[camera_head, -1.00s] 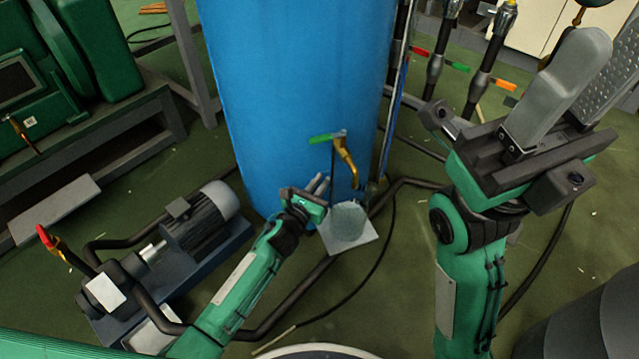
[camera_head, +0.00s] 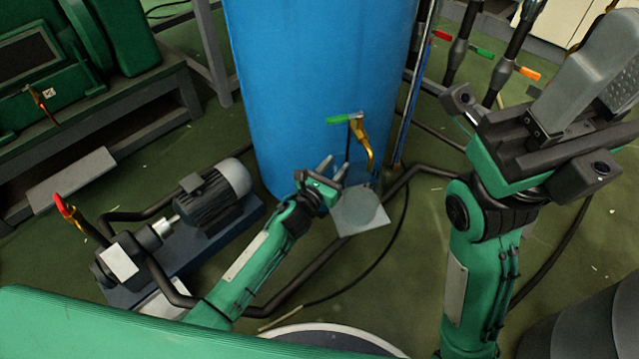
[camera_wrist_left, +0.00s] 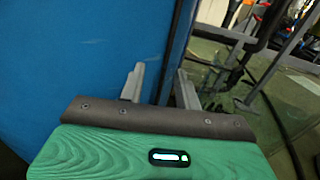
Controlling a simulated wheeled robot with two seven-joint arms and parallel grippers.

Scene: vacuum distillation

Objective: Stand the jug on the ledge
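My left gripper (camera_head: 334,168) is low by the blue tank, its two fingers spread with nothing between them. The left wrist view also shows the empty gap between these fingers (camera_wrist_left: 160,85), beside the tank wall. A pale square plate (camera_head: 376,234) lies just right of the left gripper, under the brass tap. No jug shows clearly in either view. My right gripper (camera_head: 610,82) is raised at the right, open, its fingertips partly cut off.
The blue tank (camera_head: 300,90) fills the back middle, with a brass tap (camera_head: 361,140) with green handle. A pump (camera_head: 212,197) with black pipes stands left of my left arm. A thin black hose runs right of the plate. Valves stand at the upper right.

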